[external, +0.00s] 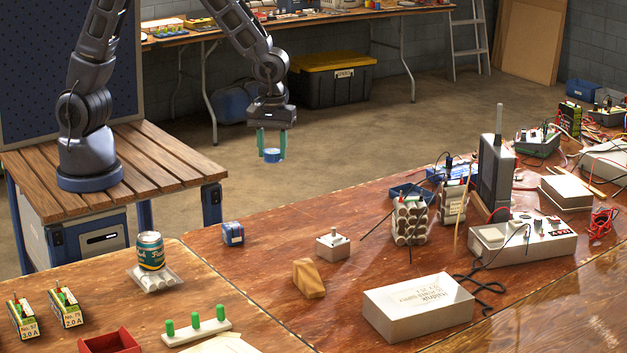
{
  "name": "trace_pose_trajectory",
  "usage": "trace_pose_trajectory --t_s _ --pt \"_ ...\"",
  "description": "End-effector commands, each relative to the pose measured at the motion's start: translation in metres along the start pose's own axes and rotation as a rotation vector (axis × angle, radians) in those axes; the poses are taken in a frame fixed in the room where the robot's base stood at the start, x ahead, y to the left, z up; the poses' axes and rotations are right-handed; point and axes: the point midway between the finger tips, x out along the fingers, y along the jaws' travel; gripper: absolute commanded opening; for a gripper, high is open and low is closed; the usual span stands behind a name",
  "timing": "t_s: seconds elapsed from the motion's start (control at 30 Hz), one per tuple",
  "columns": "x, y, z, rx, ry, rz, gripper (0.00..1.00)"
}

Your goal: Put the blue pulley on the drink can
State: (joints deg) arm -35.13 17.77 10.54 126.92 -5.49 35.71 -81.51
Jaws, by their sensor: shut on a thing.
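My gripper (271,152) hangs at upper centre with its green fingers pointing down. It is shut on the blue pulley (272,157), a small blue ring-like piece between the fingertips, held well above the bench. The drink can (151,251), teal with a cream and yellow label, stands upright on a pale ribbed holder (155,279) at the left of the bench. My gripper is up and to the right of the can, clear of it. The can's top is uncovered.
A small blue box (232,234) sits right of the can. A white switch box (332,245), a wooden wedge (309,278) and a large white box (418,306) lie farther right. A rack with green pegs (196,328) and a red tray (110,342) are in front.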

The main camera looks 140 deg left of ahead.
Motion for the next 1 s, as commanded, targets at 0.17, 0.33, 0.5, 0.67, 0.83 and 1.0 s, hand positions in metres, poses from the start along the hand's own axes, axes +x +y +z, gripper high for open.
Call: trace_pose_trajectory --t_s 0.17,0.33,0.5,0.67,0.83,1.0 --pt "-0.009 0.000 0.000 0.001 0.000 0.000 0.16" --pt "-0.012 -0.001 0.010 0.007 -0.001 0.001 0.16" --pt "-0.023 -0.005 0.045 0.021 -0.002 0.002 0.16" --pt "-0.038 -0.015 0.091 0.037 -0.003 0.002 0.16" --pt "-0.053 -0.031 0.139 0.052 -0.005 0.002 0.16" --pt "-0.068 -0.051 0.184 0.068 -0.005 0.001 0.16"
